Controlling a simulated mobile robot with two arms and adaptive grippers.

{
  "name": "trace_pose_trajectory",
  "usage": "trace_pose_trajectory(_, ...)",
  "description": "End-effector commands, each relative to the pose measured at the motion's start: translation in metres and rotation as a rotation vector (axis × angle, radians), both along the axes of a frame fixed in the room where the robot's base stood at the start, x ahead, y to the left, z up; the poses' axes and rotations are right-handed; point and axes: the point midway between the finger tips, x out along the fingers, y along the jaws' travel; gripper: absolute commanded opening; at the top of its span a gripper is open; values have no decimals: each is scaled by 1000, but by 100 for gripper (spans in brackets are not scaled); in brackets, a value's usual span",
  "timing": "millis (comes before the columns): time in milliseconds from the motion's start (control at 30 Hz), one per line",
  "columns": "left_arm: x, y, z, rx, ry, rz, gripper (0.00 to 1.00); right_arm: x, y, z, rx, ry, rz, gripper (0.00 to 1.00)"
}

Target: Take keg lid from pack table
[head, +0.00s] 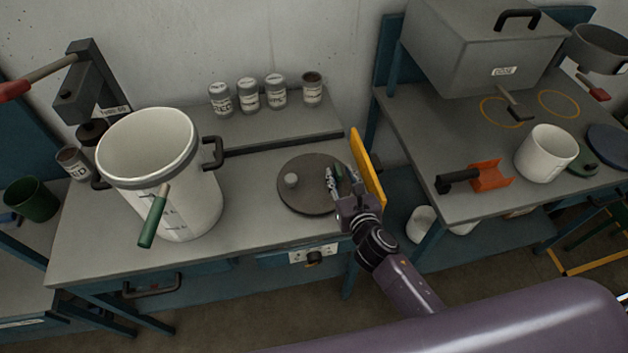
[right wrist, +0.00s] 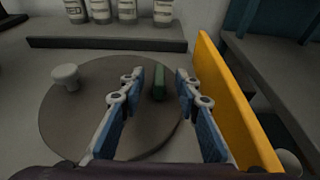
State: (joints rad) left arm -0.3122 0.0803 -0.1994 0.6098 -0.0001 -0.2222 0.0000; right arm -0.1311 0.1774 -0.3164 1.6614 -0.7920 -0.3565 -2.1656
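The keg lid (head: 308,199) is a flat grey-brown disc lying on the pack table (head: 255,233), right of the big white keg (head: 185,212). It has a small pale knob (head: 291,180) on its left side and a dark green grip (right wrist: 159,84) on its right. My right gripper (head: 333,176) is over the lid's right part. In the right wrist view its two blue-padded fingers (right wrist: 158,95) are apart, with the green grip between and just beyond their tips. I cannot tell whether they touch it. My left gripper is not in view.
A yellow upright panel (head: 367,168) stands at the table's right edge, close beside my right gripper. Several labelled cans (head: 248,95) stand on the raised back shelf. The keg has a green-handled tool (head: 154,216) at its front. Another table (head: 470,130) stands to the right.

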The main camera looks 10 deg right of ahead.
Motion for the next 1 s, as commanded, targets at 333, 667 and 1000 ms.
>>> trace_pose_trajectory(333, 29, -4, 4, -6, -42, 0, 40, 23, 1, -7, 1, 1, 0, 30)
trace_pose_trajectory(667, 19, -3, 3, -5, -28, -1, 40, 23, 1, -7, 0, 1, 1, 12)
trace_pose_trajectory(1000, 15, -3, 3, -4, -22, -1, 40, 23, 2, -6, 1, 0, 1, 0)
